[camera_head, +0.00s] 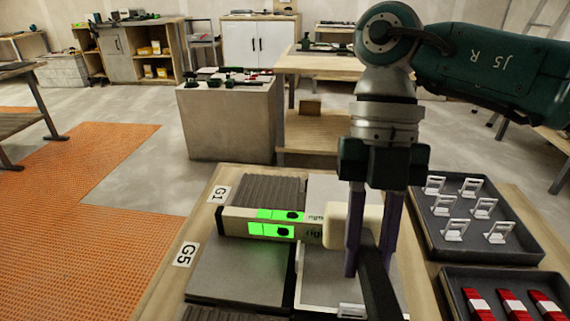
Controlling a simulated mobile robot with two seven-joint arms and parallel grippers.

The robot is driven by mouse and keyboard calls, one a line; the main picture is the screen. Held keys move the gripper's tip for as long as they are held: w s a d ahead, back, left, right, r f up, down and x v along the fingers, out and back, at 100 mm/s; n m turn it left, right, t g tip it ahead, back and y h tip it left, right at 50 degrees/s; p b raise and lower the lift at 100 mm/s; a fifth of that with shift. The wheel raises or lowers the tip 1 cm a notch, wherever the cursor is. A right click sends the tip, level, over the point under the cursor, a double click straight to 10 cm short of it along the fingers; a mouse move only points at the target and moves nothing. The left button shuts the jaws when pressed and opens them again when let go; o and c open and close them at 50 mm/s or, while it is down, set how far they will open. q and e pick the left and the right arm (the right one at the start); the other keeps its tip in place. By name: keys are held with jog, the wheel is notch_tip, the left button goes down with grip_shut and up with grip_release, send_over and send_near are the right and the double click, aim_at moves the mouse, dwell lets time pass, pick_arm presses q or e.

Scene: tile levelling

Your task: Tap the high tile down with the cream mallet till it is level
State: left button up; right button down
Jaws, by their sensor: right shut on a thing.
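My right gripper (370,232) is shut on the dark handle (378,285) of the mallet. The cream mallet head (336,226) shows just left of the fingers, over the tiles. A level (234,222) with bright green windows lies across the tiles, and its right end is hidden behind the mallet head. Grey tiles (238,270) lie on the bench under and in front of the level, with a dark ribbed tile (268,190) behind it. I cannot tell from this view which tile is high, or whether the mallet head touches one. My left gripper is not in view.
A black tray (524,252) with several white clips stands on the right of the bench, and another tray with red wedges (512,303) is nearer. Labels G1 (220,193) and G5 (186,254) mark the bench's left edge.

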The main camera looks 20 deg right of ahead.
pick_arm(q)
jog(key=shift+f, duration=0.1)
pick_arm(e)
jog(key=shift+f, duration=0.1)
pick_arm(q)
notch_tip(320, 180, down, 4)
jog(key=b, duration=0.4)
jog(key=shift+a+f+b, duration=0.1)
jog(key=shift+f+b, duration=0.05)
jog(key=shift+b, duration=0.25)
pick_arm(e)
notch_tip(320, 180, down, 5)
jog(key=shift+f, duration=0.1)
pick_arm(q)
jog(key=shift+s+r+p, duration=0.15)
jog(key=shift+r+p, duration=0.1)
jog(key=shift+p, duration=0.15)
pick_arm(e)
jog(key=shift+r, duration=0.25)
notch_tip(320, 180, up, 5)
jog(key=p, duration=0.5)
jog(key=shift+r, duration=0.1)
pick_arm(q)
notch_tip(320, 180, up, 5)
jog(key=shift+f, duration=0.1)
pick_arm(e)
jog(key=shift+f, duration=0.2)
